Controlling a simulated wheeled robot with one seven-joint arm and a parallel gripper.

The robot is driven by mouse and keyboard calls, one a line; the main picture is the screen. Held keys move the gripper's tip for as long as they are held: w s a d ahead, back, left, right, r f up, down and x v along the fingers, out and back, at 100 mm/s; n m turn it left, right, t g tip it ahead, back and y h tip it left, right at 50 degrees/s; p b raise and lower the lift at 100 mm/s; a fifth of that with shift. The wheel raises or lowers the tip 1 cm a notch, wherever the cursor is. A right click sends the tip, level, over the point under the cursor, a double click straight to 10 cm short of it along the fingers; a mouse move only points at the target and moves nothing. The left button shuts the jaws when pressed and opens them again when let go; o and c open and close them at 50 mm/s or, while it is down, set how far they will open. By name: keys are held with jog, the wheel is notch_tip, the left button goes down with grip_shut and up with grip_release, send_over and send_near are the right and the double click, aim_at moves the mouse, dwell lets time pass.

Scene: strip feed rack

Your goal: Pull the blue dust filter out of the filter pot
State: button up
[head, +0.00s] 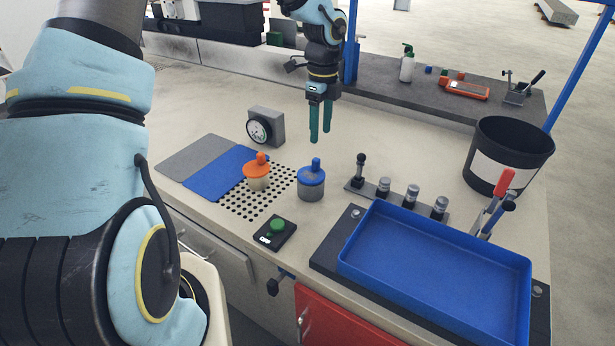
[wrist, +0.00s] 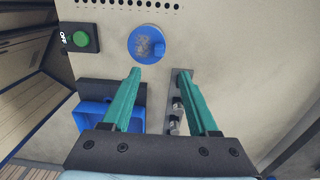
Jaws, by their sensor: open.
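The blue dust filter (head: 313,172) sits in a grey round pot (head: 311,192) on the worktop, its knob upright. From above, in the wrist view, the filter (wrist: 147,44) shows as a blue disc with a grey centre, beyond my fingertips. My gripper (head: 320,140) hangs with its teal fingers pointing down, above and behind the filter in the head view. In the wrist view my gripper (wrist: 160,75) is open, with nothing between its fingers. The fingers are apart from the filter.
An orange-topped pot (head: 257,170) stands left of the filter on a perforated area. A green button box (head: 275,231) is in front. A row of knobs with a lever (head: 384,188) and a blue tray (head: 440,265) lie right. A gauge (head: 264,127) stands behind.

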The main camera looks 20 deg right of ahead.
send_over(316, 159)
jog(key=f, duration=0.4)
jog(key=shift+s+d+f+p, duration=0.15)
jog(key=shift+d+f+p, duration=0.15)
jog(key=shift+d, duration=0.1)
jog(key=shift+w+a+f+p, duration=0.15)
jog(key=shift+f+p, duration=0.35)
jog(key=shift+f, duration=0.85)
jog(key=shift+w+a+f+p, duration=0.15)
jog(key=shift+f+p, duration=0.3)
jog(key=shift+f, duration=0.85)
jog(key=shift+s, duration=0.1)
grip_shut()
